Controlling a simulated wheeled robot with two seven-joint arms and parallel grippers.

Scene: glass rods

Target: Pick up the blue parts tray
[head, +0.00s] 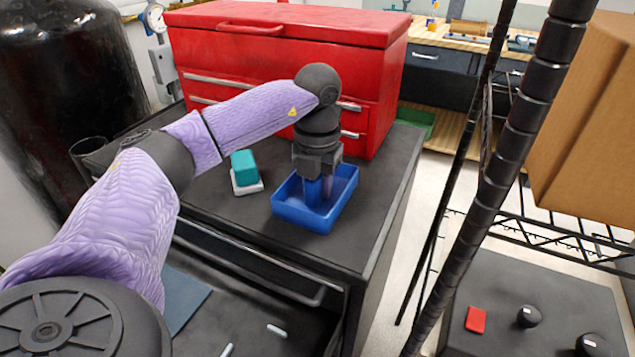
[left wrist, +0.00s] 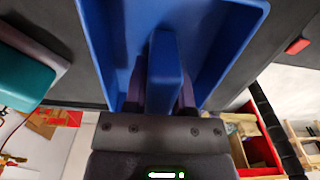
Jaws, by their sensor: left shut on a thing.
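The blue parts tray (head: 284,212) is an open rectangular box at the right part of the black cabinet top. I cannot tell whether it rests on the top or hangs just above it. My left gripper (head: 318,187) points down into it from above. In the left wrist view the tray (left wrist: 225,40) fills the middle, and the fingers of my left gripper (left wrist: 168,92) are on both sides of an upright blue grip (left wrist: 165,70) inside it. The gripper is shut on this grip. My right gripper is not in view.
A teal block on a white base (head: 244,172) stands left of the tray on the cabinet top (head: 225,215). A red tool chest (head: 290,60) stands close behind. A black wire rack post (head: 520,120) and a cardboard box (head: 590,130) are at the right.

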